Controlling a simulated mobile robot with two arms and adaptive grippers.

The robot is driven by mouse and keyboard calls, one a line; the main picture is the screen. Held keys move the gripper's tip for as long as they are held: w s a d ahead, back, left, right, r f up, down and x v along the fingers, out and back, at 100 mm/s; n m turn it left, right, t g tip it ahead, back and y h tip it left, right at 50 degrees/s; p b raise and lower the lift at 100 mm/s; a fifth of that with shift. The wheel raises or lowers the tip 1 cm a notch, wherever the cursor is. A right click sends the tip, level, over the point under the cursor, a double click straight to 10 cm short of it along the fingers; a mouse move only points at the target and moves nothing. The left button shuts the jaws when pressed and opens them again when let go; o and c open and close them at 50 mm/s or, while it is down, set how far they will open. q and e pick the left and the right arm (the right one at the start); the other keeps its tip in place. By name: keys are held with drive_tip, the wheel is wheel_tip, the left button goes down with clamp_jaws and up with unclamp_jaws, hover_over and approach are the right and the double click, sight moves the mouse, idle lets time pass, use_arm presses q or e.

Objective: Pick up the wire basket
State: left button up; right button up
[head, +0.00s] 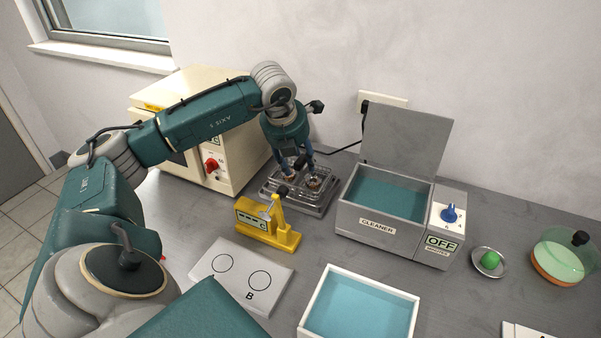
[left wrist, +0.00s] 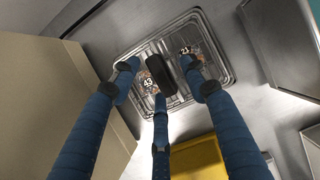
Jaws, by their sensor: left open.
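The wire basket (head: 318,196) is a shallow, shiny metal basket on the grey bench, between the cream oven and the cleaner. In the left wrist view its wire rim (left wrist: 228,62) shows, with small pieces marked 43 and 21 inside. A black grip (left wrist: 160,74) stands up near its middle. My left gripper (head: 300,174) points down over the basket. In the left wrist view its three blue fingers (left wrist: 158,78) are spread around the black grip, open. I cannot tell whether any finger touches it. My right gripper is not in view.
The cleaner (head: 376,228) stands open with blue liquid at right. The cream oven (head: 240,140) is close at left. A yellow device (head: 266,226) sits just in front.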

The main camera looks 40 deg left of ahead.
use_arm(q)
drive_tip(key=shift+x, duration=1.15)
clamp_jaws()
drive_tip(key=shift+r, duration=0.1)
drive_tip(key=shift+r, duration=0.15)
